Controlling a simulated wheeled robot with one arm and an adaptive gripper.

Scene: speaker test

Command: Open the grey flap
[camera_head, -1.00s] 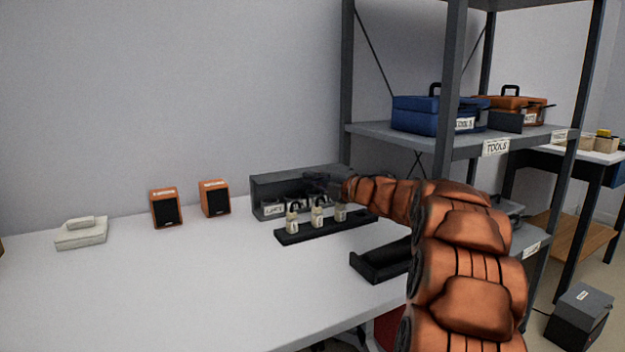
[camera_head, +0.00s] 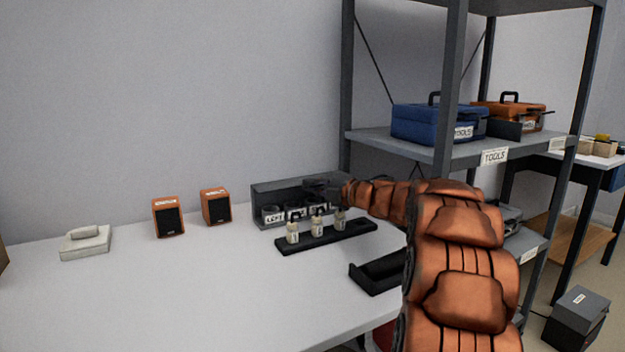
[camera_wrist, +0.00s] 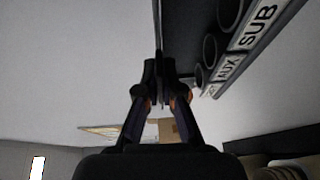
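A dark grey box (camera_head: 262,195) stands on the white table against the wall. Its front has several round sockets with labels below; LEFT is readable in the head view, AUX (camera_wrist: 229,67) and SUB in the wrist view. My gripper (camera_head: 322,188) is at the right part of the box. In the wrist view my gripper (camera_wrist: 159,72) has its fingertips close together on either side of a thin grey edge (camera_wrist: 157,25), which looks like the grey flap seen edge-on. The gripper and arm hide the right end of the box.
A black rack (camera_head: 352,232) with several small white bottles stands just before the box. A black tray (camera_head: 372,279) lies nearer. Two orange speakers (camera_head: 168,217) and a pale device (camera_head: 85,243) stand left. A metal shelf (camera_head: 375,140) rises at the right.

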